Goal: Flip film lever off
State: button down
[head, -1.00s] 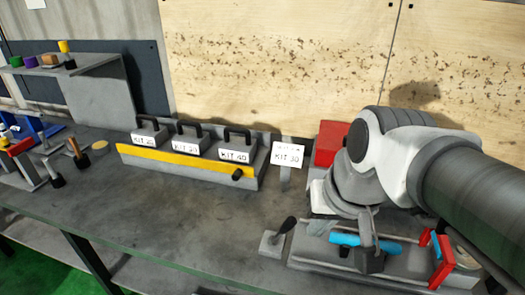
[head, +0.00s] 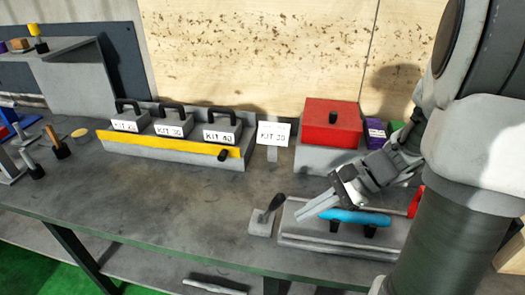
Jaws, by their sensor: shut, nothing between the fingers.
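A small lever with a black handle (head: 276,202) stands on a small grey block (head: 260,225) near the front of the bench. Its handle leans up and to the right. No label shows on it, so I cannot tell for sure that it is the film lever. My gripper (head: 302,213) is shut and empty. It points left and down, with its tips a little right of the lever handle and apart from it in the picture. The gripper lies over the left part of the grey fixture with the blue bar (head: 352,215).
A grey fixture base (head: 330,247) lies right of the lever. A red box (head: 333,122) stands behind. The bench left of the lever is clear.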

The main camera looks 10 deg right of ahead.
jog(key=w+d+f+m+t+y, duration=0.2)
jog(key=d+f+m+t, duration=0.4)
jog(key=d+f+m, duration=0.3)
jog(key=shift+w+d+f+m+t+b, duration=0.3)
jog(key=shift+d+f+m+t+b, duration=0.1)
jog(key=shift+d+m, duration=0.6)
jog(key=shift+a, duration=0.15)
send_near(271, 208)
jog(key=f, duration=0.4)
jog(key=shift+w, duration=0.25)
jog(key=shift+w+a+r, duration=0.45)
jog(key=shift+w+a, duration=0.1)
jog(key=shift+w, duration=0.1)
jog(key=shift+w+a+r, duration=0.45)
jog(key=shift+w+a, duration=0.1)
jog(key=shift+w, duration=0.1)
jog(key=shift+p, duration=0.3)
